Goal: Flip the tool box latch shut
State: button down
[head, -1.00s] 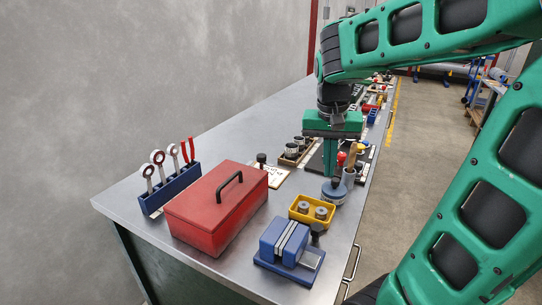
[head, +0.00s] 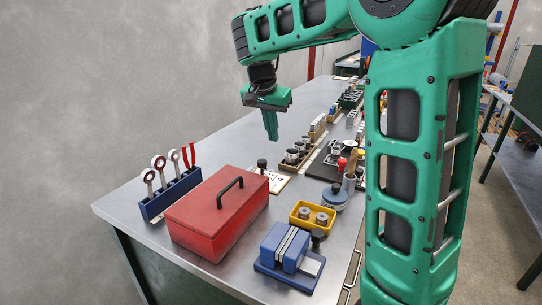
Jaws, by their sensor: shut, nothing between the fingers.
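The red tool box (head: 215,215) sits on the near part of the metal bench, its lid down and its black handle (head: 229,191) on top. I cannot make out the latch; the side that bears it may be turned away or it is too small to see. My green gripper (head: 272,138) hangs pointing down above the bench, behind the tool box and well apart from it. Its fingers are together and hold nothing.
A blue rack (head: 170,196) with gauges and red-handled pliers stands left of the box. A blue vise (head: 288,252), a yellow tray (head: 313,216) and a round blue-grey item (head: 334,197) stand to its right. A small card (head: 277,183) lies behind it. The bench (head: 232,150) is clear at the back left.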

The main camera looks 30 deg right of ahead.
notch_tip(320, 180, down, 9)
jog(key=shift+s+a+f, duration=0.15)
jog(key=shift+s+a, duration=0.1)
jog(key=shift+a, duration=0.1)
dwell(0.4)
